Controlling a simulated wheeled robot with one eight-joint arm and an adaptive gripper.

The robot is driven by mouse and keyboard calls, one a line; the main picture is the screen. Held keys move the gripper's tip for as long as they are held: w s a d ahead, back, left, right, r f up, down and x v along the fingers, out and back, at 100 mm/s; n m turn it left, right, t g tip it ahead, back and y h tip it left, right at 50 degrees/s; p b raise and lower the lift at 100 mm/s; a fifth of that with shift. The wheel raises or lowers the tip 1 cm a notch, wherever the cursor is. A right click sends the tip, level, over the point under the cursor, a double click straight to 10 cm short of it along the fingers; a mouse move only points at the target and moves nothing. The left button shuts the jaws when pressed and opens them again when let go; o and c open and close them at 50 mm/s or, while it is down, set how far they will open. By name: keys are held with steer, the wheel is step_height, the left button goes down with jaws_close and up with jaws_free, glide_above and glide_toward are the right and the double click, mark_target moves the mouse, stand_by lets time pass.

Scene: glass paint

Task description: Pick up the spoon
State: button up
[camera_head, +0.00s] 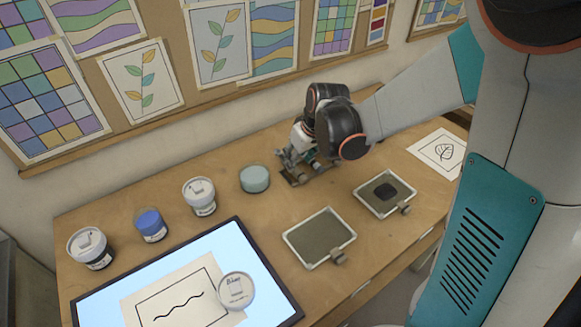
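I cannot make out a spoon anywhere in this view. My gripper (291,168) is low over the wooden table (325,193), toward the back and near the wall. Its fingers are close to the tabletop, just right of a pale teal round container (255,179). The fingers are small and dark here, so I cannot tell whether they are open, shut or holding something. The gripper body and my wrist hide part of the table behind them.
White-lidded jars (199,195) and a blue jar (151,225) stand at left. A lit panel (115,292) lies in front, with a paper and another jar (236,290) on it. Two shallow trays (320,237) (385,193) lie right of centre. A leaf drawing (440,152) lies at right.

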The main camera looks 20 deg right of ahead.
steer(key=b+x, duration=0.2)
steer(key=x, duration=0.3)
steer(key=shift+s+f, duration=0.1)
steer(key=shift+s, duration=0.05)
steer(key=shift+d, duration=0.1)
jaws_close()
step_height(320, 180, up, 20)
steer(key=p, duration=0.6)
